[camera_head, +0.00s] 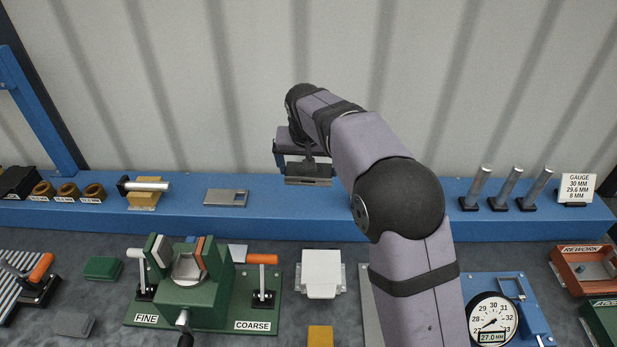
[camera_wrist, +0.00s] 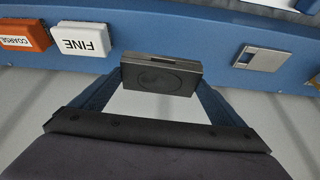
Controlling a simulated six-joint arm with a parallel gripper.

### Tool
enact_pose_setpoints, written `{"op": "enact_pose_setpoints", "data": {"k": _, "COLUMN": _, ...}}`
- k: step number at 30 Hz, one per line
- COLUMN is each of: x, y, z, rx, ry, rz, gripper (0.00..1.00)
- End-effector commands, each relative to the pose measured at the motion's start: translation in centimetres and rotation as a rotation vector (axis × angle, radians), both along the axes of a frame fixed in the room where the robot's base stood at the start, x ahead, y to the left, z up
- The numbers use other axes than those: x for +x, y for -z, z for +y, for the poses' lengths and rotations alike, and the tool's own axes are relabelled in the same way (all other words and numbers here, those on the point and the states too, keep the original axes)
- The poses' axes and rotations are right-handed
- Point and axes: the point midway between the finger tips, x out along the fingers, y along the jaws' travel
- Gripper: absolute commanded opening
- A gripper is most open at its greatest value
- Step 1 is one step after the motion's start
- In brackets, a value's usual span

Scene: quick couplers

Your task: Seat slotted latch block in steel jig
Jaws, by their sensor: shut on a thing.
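My gripper (camera_wrist: 150,92) is shut on a dark grey rectangular block (camera_wrist: 160,75) with a round mark on its face. In the head view the block (camera_head: 308,181) hangs under my gripper (camera_head: 308,168), above the blue shelf and in front of the wall. A flat steel plate with a small square opening (camera_head: 226,197) lies on the shelf to the left, apart from the block; it also shows in the wrist view (camera_wrist: 262,59). I cannot tell which piece is the steel jig.
A green vise (camera_head: 190,285) with orange and white levers stands on the bench. A pale flanged fixture (camera_head: 321,273) is right of it. Three steel pins (camera_head: 506,187) stand on the shelf at right. White FINE (camera_wrist: 82,39) and orange COARSE (camera_wrist: 25,37) blocks show in the wrist view.

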Motion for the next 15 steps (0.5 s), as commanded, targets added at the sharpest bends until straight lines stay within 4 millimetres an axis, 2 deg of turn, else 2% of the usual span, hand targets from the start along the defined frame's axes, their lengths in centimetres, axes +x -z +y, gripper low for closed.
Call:
{"op": "enact_pose_setpoints", "data": {"k": 1, "x": 0.2, "y": -0.8, "z": 0.1, "rx": 0.004, "ry": -0.001, "rz": -0.013, "gripper": 0.31}}
{"op": "enact_pose_setpoints", "data": {"k": 5, "x": 0.2, "y": -1.1, "z": 0.1, "rx": 0.004, "ry": -0.001, "rz": -0.011, "gripper": 0.31}}
{"op": "enact_pose_setpoints", "data": {"k": 11, "x": 0.3, "y": -0.9, "z": -0.3, "rx": 0.004, "ry": 0.005, "rz": -0.011, "gripper": 0.31}}
{"op": "enact_pose_setpoints", "data": {"k": 15, "x": 0.7, "y": -0.4, "z": -1.6, "rx": 0.003, "ry": 0.029, "rz": -0.011, "gripper": 0.31}}
